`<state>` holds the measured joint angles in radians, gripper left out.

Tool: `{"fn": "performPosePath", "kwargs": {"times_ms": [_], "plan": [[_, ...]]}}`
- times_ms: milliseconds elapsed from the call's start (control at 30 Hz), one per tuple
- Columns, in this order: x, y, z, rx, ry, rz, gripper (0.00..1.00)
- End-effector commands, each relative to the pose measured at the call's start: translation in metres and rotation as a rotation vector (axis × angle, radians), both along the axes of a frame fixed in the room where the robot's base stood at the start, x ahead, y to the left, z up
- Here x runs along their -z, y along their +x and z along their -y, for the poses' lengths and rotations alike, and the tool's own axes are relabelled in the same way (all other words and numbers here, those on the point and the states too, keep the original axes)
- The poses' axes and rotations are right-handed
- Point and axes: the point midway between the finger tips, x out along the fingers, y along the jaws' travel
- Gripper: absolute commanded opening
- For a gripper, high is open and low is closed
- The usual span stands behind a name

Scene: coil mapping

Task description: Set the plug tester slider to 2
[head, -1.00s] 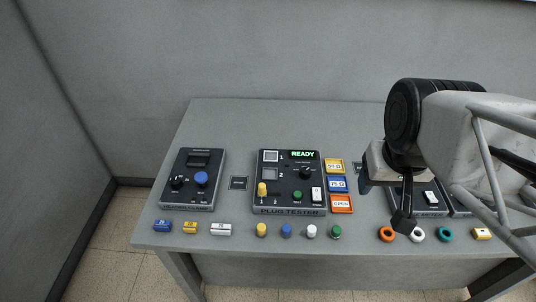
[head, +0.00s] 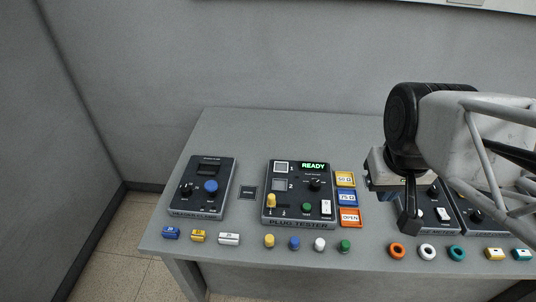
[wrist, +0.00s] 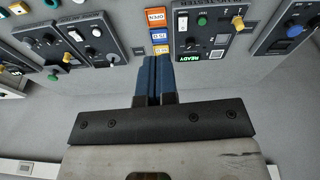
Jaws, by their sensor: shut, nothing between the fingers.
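The plug tester (head: 291,221) is a dark panel on the grey bench, with a green READY display at its top. Its yellow slider knob (head: 271,201) stands at the panel's lower left, at the left end of its short scale. The small scale marks are hard to read. In the wrist view the tester (wrist: 217,29) appears upside down, with the yellow knob (wrist: 238,22) at the upper right. My gripper (wrist: 154,78) is shut and empty, its blue fingers together. In the head view my gripper (head: 369,184) is right of the tester, partly hidden by my arm.
Yellow, blue and orange cards (head: 348,217) lie right of the tester. Another device (head: 204,209) with a blue knob stands left. Coloured plugs (head: 294,243) and rings (head: 427,251) line the front edge. More panels (head: 479,216) stand at right. The bench behind the tester is clear.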

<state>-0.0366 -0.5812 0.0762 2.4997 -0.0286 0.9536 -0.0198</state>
Motion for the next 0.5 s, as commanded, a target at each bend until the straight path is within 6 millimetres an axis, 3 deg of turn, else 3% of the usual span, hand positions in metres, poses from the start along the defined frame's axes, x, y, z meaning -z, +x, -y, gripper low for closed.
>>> {"fn": "performPosePath", "kwargs": {"times_ms": [500], "plan": [[0.008,0.064,-0.047,-0.266,-0.074,-0.114,0.00]]}}
